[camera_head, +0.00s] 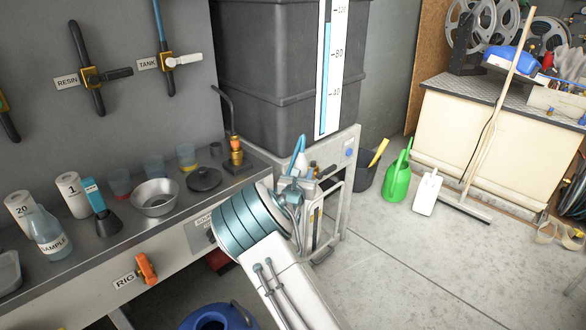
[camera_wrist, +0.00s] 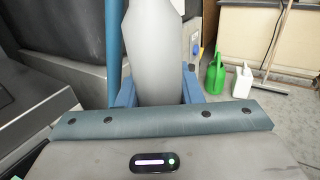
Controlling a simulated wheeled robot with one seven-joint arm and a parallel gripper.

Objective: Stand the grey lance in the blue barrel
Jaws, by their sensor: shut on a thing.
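My gripper (camera_wrist: 157,92) is shut on a grey, smooth piece (camera_wrist: 152,45) that rises between its blue fingers, and I take it for the grey lance. Its upper end runs out of the wrist view, and its lower part is hidden by my gripper. A teal bar or hose (camera_wrist: 114,50) stands just left of it. In the head view my gripper (camera_head: 298,178) is in front of the grey stand, right of the bench, partly hidden by my arm. The blue barrel (camera_head: 216,318) stands on the floor at the bottom edge, left of my forearm and apart from my gripper. Only its top shows.
The steel bench (camera_head: 140,215) carries a metal bowl (camera_head: 155,196), cups and a sampler bottle (camera_head: 48,235). A dark tank (camera_head: 268,75) stands behind my gripper. A green watering can (camera_head: 397,178), white jug (camera_head: 427,193) and floor squeegee (camera_head: 463,207) are at right. Floor at right front is clear.

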